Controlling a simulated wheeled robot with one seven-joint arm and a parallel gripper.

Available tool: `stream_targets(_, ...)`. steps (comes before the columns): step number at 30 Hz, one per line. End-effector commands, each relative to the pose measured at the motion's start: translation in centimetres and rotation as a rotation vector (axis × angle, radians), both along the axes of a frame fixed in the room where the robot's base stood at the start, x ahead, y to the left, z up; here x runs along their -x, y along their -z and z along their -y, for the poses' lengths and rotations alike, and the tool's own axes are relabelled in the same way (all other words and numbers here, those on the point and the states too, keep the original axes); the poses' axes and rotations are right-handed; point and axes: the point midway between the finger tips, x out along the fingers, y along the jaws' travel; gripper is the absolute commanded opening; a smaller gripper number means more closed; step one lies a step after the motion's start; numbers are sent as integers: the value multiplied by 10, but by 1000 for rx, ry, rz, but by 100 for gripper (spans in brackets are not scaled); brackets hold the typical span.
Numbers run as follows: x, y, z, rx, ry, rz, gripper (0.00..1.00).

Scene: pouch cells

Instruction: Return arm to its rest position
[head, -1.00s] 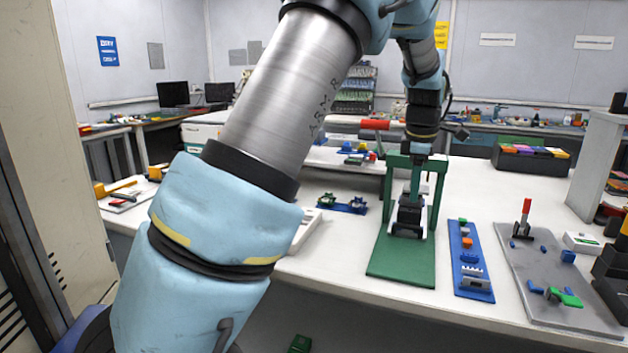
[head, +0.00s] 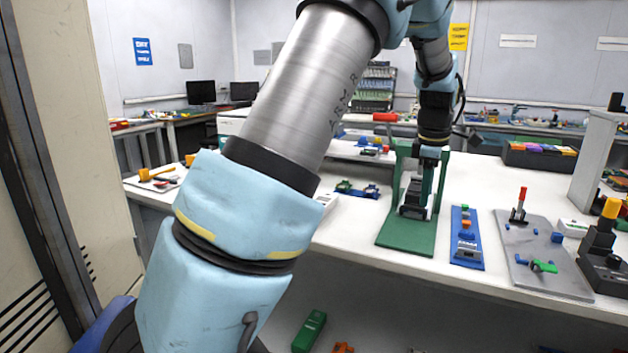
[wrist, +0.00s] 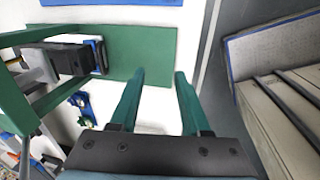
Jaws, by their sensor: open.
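My arm crosses the head view from the lower left to the upper middle. My gripper (head: 428,190) hangs fingers down by the right side of the green press stand (head: 405,236). In the wrist view its two green fingers (wrist: 158,98) are apart with nothing between them. The press base (wrist: 148,45) lies beyond the left finger there. A black block (head: 413,200) sits within the stand in the head view. I cannot tell the exact gap between fingers and stand.
A blue tray (head: 466,252) and a grey plate with small parts (head: 560,275) lie to the right. A black device with a yellow top (head: 603,245) stands at the far right. A tall cabinet (head: 55,130) is at the left. Below the table lies a green box (head: 309,331).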

Motion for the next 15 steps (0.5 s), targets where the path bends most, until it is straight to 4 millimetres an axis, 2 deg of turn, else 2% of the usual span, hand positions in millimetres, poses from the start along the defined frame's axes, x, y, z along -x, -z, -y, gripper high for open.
stream_targets(8,-1,3,-53,-25,128,-1,47)
stream_targets(13,5,8,-103,-49,258,1,47)
stream_targets(15,11,11,-128,-62,327,2,47)
